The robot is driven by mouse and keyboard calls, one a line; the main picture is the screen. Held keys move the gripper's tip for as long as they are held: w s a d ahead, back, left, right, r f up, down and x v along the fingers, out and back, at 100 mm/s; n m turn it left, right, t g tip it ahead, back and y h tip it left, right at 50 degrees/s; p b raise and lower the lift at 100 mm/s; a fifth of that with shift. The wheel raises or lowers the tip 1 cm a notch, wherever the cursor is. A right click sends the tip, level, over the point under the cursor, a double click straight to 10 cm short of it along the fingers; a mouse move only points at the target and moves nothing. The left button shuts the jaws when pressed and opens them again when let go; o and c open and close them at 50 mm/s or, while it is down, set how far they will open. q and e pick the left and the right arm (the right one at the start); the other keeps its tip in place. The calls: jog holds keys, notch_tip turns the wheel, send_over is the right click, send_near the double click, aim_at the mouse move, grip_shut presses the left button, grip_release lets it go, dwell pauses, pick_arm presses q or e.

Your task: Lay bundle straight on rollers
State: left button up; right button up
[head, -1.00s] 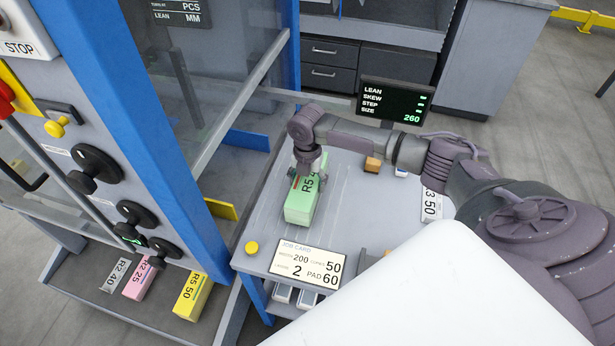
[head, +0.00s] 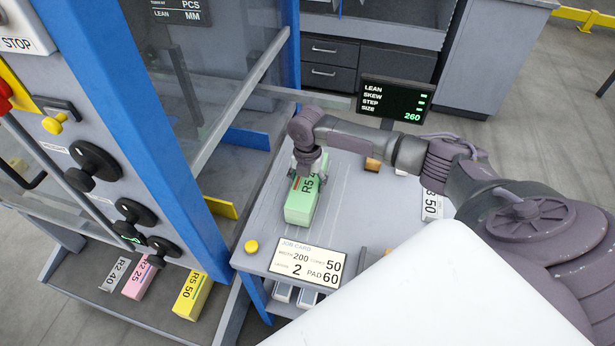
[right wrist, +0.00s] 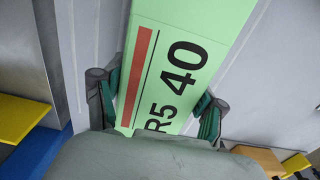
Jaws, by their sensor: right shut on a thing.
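A green bundle (head: 299,208) marked R5 lies on the grey table (head: 352,205) in front of the blue-framed machine. Its long side runs toward me, slightly slanted in the head view. My right gripper (head: 308,170) is over its far end, shut on it. In the right wrist view the green bundle (right wrist: 190,45) reads "R5 40" with a red stripe, and the green-padded fingers of my right gripper (right wrist: 158,108) sit on both its sides. The rollers cannot be made out clearly. My left gripper is not in view.
A job card (head: 306,261) and yellow button (head: 251,246) are at the table's near edge. A display (head: 396,97) stands behind. Pink (head: 139,281) and yellow (head: 192,296) bundles sit on a lower shelf.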

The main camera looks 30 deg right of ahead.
jog(key=o, duration=1.9)
jog(key=shift+f, duration=0.1)
jog(key=shift+s+f, duration=0.1)
jog(key=shift+f, duration=0.05)
notch_tip(320, 180, up, 12)
jog(key=shift+r, duration=0.15)
